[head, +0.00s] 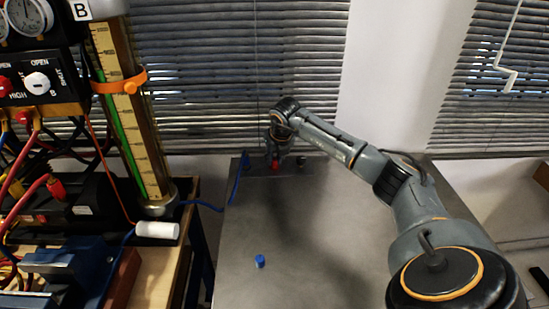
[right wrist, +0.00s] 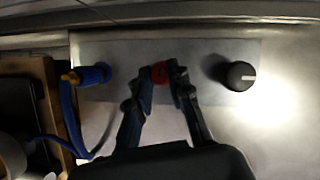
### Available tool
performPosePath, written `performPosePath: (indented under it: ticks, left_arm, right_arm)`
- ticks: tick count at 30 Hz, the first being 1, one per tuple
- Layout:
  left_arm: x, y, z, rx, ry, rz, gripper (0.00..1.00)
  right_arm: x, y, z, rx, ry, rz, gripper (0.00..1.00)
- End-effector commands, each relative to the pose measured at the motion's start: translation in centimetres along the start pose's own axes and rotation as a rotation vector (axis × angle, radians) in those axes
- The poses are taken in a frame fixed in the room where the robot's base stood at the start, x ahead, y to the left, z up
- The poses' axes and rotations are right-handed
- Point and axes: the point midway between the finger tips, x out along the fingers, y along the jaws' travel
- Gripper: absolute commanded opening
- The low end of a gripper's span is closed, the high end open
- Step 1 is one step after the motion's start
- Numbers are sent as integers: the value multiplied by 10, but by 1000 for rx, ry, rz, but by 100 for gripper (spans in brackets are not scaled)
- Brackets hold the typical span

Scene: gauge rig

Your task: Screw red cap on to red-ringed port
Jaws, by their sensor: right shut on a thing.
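My right gripper (head: 275,163) is at the far end of the grey table, over a flat plate. It is shut on the red cap (head: 274,167). In the right wrist view the red cap (right wrist: 159,74) sits between the two fingertips (right wrist: 160,80), over the middle of the plate (right wrist: 205,55). The red-ringed port cannot be made out apart from the cap and fingers. I cannot tell whether the cap touches it. My left gripper is not in view.
A blue fitting with a hose (right wrist: 95,75) is left of the cap, and a black knob (right wrist: 240,76) is right. A blue cap (head: 260,261) stands on the table (head: 310,270). A gauge rig (head: 60,110) fills the left. The table's middle is mostly clear.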

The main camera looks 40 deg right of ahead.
Motion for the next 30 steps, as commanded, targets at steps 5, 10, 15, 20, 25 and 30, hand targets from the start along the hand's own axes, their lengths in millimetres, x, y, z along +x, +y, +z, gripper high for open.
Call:
performPosePath:
  ticks: [5,10,15,20,25,30]
  left_arm:
    - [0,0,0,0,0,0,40]
    - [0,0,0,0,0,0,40]
    - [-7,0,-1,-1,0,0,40]
    - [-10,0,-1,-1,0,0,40]
    - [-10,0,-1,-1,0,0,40]
    - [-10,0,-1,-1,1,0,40]
  right_arm:
    - [0,0,0,0,0,0,5]
    - [0,0,0,6,0,-3,5]
    - [-1,2,1,150,2,-70,5]
    - [0,0,0,339,1,-158,5]
    - [0,-1,0,416,1,-195,5]
    - [0,-2,0,416,1,-196,5]
